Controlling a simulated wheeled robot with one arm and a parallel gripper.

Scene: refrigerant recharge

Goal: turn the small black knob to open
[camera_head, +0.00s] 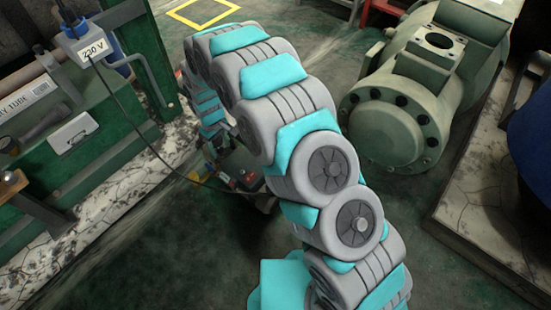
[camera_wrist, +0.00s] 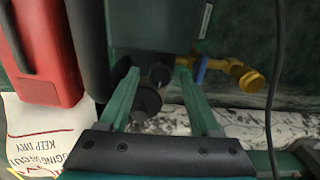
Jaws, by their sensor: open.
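In the wrist view, a small black knob (camera_wrist: 146,101) with a round, stepped shape sits between the fingers of my gripper (camera_wrist: 158,76). A second dark round part (camera_wrist: 158,75) lies just behind it, below a dark grey-green box (camera_wrist: 150,32). The two green fingers are spread, one on each side of the dark parts, with a visible gap on the right. I cannot tell whether the left finger touches the knob.
In the wrist view, a brass fitting (camera_wrist: 242,75) with a blue lever (camera_wrist: 201,71) is to the right. A red container (camera_wrist: 43,50) and a printed paper (camera_wrist: 40,135) are left. A black cable (camera_wrist: 275,80) hangs right. A large green machine (camera_head: 400,115) stands right in the head view.

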